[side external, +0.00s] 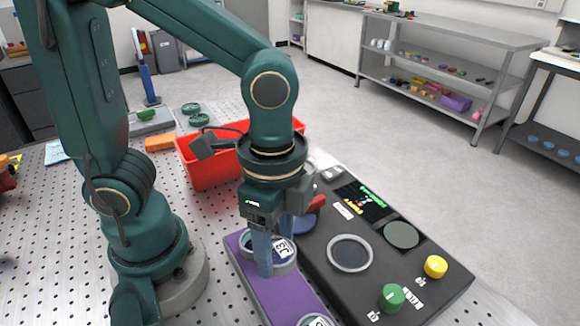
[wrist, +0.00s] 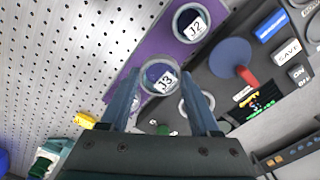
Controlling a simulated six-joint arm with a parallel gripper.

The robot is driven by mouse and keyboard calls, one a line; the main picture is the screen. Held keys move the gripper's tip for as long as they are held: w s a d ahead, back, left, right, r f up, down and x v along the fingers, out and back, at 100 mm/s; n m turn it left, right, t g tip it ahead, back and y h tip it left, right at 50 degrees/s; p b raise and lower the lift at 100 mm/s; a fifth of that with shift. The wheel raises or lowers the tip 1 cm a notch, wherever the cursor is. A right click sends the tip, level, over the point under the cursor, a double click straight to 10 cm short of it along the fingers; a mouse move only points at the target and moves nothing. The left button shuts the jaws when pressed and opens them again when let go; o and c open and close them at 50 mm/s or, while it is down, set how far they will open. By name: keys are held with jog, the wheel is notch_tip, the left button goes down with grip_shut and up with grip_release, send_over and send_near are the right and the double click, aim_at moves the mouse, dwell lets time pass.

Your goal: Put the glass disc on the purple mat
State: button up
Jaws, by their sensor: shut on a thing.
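The glass disc (side external: 284,252) is a clear round piece with a pale rim and a white J3 label. It also shows between the fingertips in the wrist view (wrist: 160,75). My gripper (side external: 274,250) points down and is shut on it, one finger on each side. The purple mat (side external: 262,283) lies along the left side of the black instrument, directly below the disc. I cannot tell whether the disc touches the mat. The near finger hides part of the disc.
The black instrument (side external: 318,262) has a pale ring (side external: 350,253), a green knob (side external: 392,297), a yellow knob (side external: 436,266) and a red-handled blue disc (wrist: 230,58). A red bin (side external: 205,168) stands behind my gripper.

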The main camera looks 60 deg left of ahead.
aim_at(282, 289)
jog(key=shift+s+d+f, duration=0.1)
jog(key=shift+d+f, duration=0.3)
jog(key=shift+d, duration=0.3)
jog(key=shift+f, duration=2.05)
jog(key=o, duration=1.4)
jog(key=shift+f, duration=0.15)
